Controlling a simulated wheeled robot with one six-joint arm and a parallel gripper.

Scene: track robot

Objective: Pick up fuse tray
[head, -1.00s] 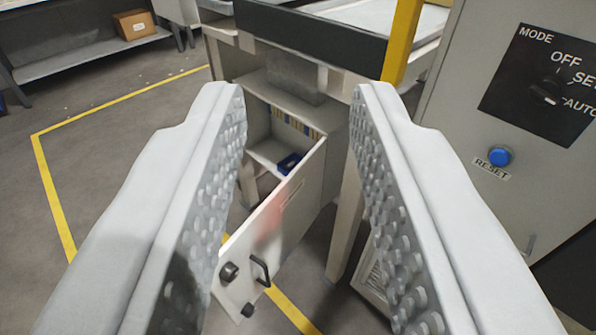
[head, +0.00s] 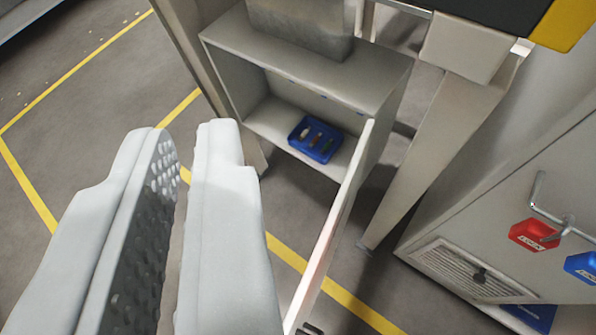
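The fuse tray (head: 314,141) is a small blue tray with a few coloured pieces in it. It lies on the floor of a grey open cabinet (head: 300,55). My gripper (head: 182,135) is at the lower left of the picture, empty. Its two fingers stand apart with a narrow gap between them. The fingertips are left of the tray in the picture and apart from it. The cabinet door (head: 335,225) stands open, seen nearly edge-on, to the right of the tray.
A bench leg (head: 440,140) stands right of the cabinet. A grey control cabinet (head: 530,165) with a red padlock (head: 533,235) and a blue padlock (head: 585,268) is at the right. Yellow floor lines cross the clear grey floor at left.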

